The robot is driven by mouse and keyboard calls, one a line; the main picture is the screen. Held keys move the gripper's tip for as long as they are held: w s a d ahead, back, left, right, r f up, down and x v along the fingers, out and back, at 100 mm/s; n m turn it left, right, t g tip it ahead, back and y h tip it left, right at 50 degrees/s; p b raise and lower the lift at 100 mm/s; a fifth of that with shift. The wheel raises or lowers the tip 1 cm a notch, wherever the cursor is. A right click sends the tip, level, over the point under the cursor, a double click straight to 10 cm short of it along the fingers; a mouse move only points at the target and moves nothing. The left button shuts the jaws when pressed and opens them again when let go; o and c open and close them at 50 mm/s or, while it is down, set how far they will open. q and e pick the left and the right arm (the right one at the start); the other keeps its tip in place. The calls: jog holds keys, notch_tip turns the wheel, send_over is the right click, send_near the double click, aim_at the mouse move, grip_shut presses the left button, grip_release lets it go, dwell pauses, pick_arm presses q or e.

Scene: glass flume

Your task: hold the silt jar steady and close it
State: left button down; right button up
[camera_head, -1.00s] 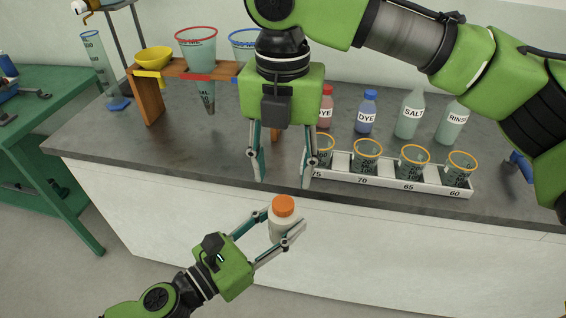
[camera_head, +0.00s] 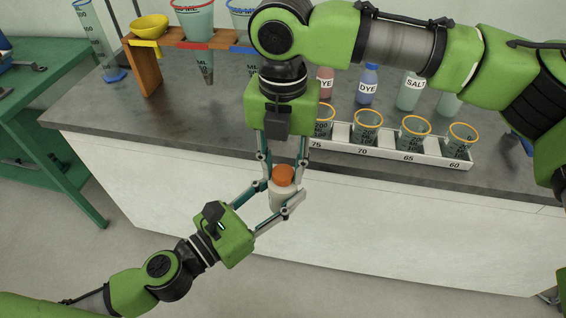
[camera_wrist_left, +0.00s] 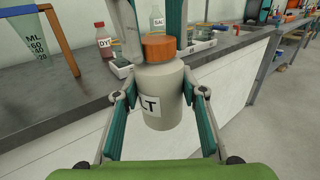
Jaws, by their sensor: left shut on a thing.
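The silt jar (camera_head: 282,195) is a pale jar with an orange lid (camera_head: 283,174) on its top. My left gripper (camera_head: 278,204) is shut around the jar's body and holds it upright in front of the bench. In the left wrist view the jar (camera_wrist_left: 163,88) stands between the fingers, its label partly showing "LT", and the orange lid (camera_wrist_left: 158,47) sits on its neck. My right gripper (camera_head: 283,165) points down from above, its fingers on either side of the lid. I cannot tell whether they touch it.
A grey bench (camera_head: 190,135) stands behind the jar. It bears a white rack (camera_head: 395,152) of orange-rimmed beakers, labelled bottles (camera_head: 367,85) and a wooden funnel stand (camera_head: 146,70). A green table (camera_head: 40,120) is at the left. Open floor lies in front.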

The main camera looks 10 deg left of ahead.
jog(key=c, duration=0.3)
jog(key=m, duration=1.2)
jog(key=shift+m, duration=0.4)
jog(key=m, duration=0.6)
jog(key=shift+m, duration=0.4)
jog(key=m, duration=0.5)
jog(key=shift+m, duration=0.3)
jog(key=o, duration=1.2)
jog(key=shift+r, duration=2.25)
